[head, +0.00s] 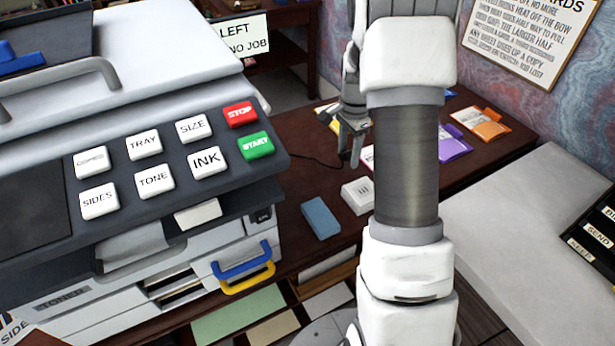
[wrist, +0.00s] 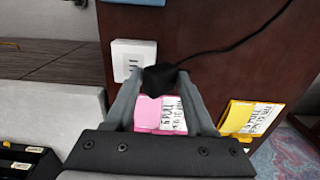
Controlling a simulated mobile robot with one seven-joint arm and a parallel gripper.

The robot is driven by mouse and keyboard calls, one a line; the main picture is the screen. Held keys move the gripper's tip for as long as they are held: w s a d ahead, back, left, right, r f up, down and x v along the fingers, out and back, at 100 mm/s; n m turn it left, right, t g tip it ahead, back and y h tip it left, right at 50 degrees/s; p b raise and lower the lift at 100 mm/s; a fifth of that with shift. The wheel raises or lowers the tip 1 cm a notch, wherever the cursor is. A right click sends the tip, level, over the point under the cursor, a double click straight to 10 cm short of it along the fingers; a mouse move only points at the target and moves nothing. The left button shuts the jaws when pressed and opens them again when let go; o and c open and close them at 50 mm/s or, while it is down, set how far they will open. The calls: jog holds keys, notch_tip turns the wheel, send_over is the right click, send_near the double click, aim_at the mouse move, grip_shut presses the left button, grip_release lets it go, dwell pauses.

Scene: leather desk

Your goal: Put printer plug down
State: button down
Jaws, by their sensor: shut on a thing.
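The printer plug (wrist: 161,80) is a black plug with a thin black cable (wrist: 237,43) running off to the upper right in the wrist view. My gripper (wrist: 165,74) is shut on it, the plug between the two fingertips. In the head view my gripper (head: 350,158) hangs over the dark desk behind my arm; the plug is hard to make out there. The cable (head: 312,160) shows left of the fingers. A white socket box (head: 358,195) stands on the desk nearby, also in the wrist view (wrist: 132,60), beside the plug. I cannot tell the plug's height above the desk.
A grey printer (head: 150,160) with labelled buttons fills the left. A blue block (head: 320,217) lies beside the socket box. Pink (wrist: 160,113), yellow (wrist: 248,117), purple (head: 450,142) and orange (head: 484,125) cards lie on the desk. Bare desk (head: 300,185) shows left of the box.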

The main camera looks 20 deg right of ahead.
jog(key=shift+w+a+r, duration=0.25)
jog(key=shift+w+a, duration=0.45)
jog(key=shift+a, duration=0.05)
send_over(298, 180)
notch_tip(298, 180, down, 7)
jog(key=shift+r, duration=0.15)
notch_tip(298, 180, down, 4)
jog(key=shift+f+b, duration=0.1)
jog(key=shift+b, duration=0.2)
jog(key=shift+f+b, duration=0.45)
jog(key=shift+f, duration=0.1)
jog(key=shift+c, duration=1.2)
grip_release()
